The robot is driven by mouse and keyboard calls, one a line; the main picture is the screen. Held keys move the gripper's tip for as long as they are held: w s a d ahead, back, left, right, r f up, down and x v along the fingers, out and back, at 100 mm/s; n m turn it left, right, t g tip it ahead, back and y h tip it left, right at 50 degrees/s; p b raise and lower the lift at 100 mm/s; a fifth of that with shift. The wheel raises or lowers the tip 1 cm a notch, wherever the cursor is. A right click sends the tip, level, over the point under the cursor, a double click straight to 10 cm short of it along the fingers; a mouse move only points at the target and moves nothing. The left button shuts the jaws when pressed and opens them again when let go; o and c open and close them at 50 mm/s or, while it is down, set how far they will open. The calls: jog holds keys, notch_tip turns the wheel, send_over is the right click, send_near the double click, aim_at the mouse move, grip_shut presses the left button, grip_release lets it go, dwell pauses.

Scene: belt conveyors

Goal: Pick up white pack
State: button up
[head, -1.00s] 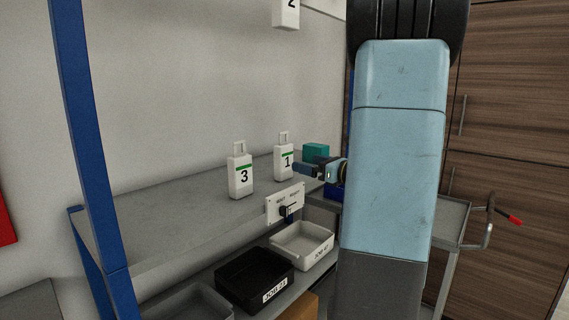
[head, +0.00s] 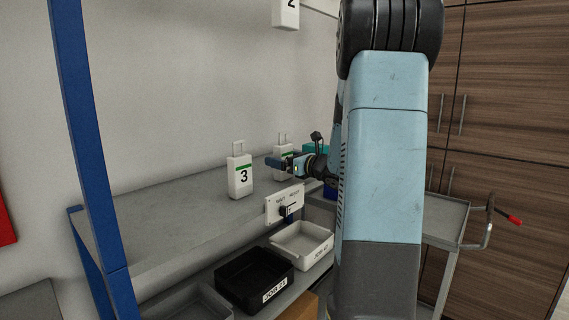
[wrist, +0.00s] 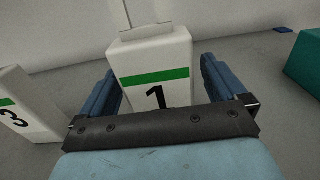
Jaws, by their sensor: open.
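A white pack (head: 283,151) with a green stripe and the number 1 stands upright on the grey shelf; it also shows in the wrist view (wrist: 156,62). My gripper (head: 277,163) is open in front of this pack and hides part of it in the head view. In the wrist view my two blue fingers (wrist: 160,72) lie to either side of the pack, with small gaps visible. A second white pack (head: 240,176), marked 3, stands upright to the left; it shows tilted at the left edge of the wrist view (wrist: 25,110).
A white pack (head: 286,14) marked 2 shows at the top edge. A teal box (wrist: 305,62) stands right of pack 1. A switch panel (head: 283,203) is on the shelf's front edge. Below are a black bin (head: 252,279) and a white bin (head: 301,244).

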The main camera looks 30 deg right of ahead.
jog(key=shift+c, duration=0.4)
jog(key=c, duration=1)
notch_tip(320, 180, up, 3)
jog(key=shift+f, duration=0.1)
jog(key=s+a+r, duration=0.1)
jog(key=s+r, duration=0.2)
jog(key=s, duration=0.1)
jog(key=s+a+r, duration=0.1)
jog(key=s+r, duration=0.2)
jog(key=s, duration=0.2)
jog(key=s+a+r, duration=0.1)
jog(key=s+r, duration=0.3)
jog(key=shift+s+r, duration=0.1)
jog(key=shift+s, duration=0.2)
